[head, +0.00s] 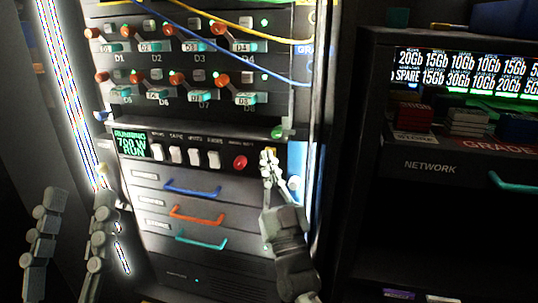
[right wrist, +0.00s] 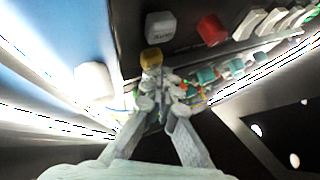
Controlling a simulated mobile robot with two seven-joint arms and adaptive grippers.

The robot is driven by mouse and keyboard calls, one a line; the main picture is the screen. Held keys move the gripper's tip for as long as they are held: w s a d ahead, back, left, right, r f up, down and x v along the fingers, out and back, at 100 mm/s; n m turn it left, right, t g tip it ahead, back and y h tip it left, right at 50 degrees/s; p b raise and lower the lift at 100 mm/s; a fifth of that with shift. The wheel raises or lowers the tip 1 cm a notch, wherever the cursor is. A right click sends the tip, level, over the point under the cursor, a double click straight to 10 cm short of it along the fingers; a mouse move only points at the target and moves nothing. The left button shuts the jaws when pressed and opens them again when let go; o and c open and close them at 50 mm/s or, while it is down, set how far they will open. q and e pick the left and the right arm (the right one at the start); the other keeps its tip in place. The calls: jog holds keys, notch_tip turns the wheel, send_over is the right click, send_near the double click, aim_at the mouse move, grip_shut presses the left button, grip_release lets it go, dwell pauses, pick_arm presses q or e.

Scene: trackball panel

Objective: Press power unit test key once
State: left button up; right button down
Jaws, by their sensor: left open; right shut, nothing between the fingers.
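The power unit is the dark strip with a green display (head: 130,143) reading 700 W RUN, white switches (head: 194,157) and a red button (head: 240,162). In the right wrist view, the red button (right wrist: 212,30) sits beside a pale grey square key (right wrist: 160,25), whose lettering I cannot read. A small yellow block (right wrist: 151,57) lies close to my fingertips. My right gripper (head: 268,155) is shut and empty, in front of the strip's right end, hiding part of it. Contact cannot be told. My left gripper (head: 76,195) is open and empty, low at the left, away from the panel.
Below the strip are drawers with blue (head: 192,189), orange (head: 196,217) and teal (head: 201,241) handles. Above are rows of orange-knobbed switches (head: 168,47) with yellow and blue cables (head: 245,72) across them. A dark shelf labelled NETWORK (head: 430,167) stands at the right.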

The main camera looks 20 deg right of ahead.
dwell(0.5)
jog(key=shift+s+a+p, duration=0.4)
jog(key=shift+s+a, duration=0.05)
jog(key=shift+s, duration=0.2)
jog(key=shift+s+a+p, duration=0.45)
jog(key=shift+s+a, duration=0.25)
jog(key=shift+s, duration=0.35)
jog(key=shift+s+a+p, duration=0.4)
jog(key=shift+s+a, duration=0.3)
jog(key=shift+s, duration=0.3)
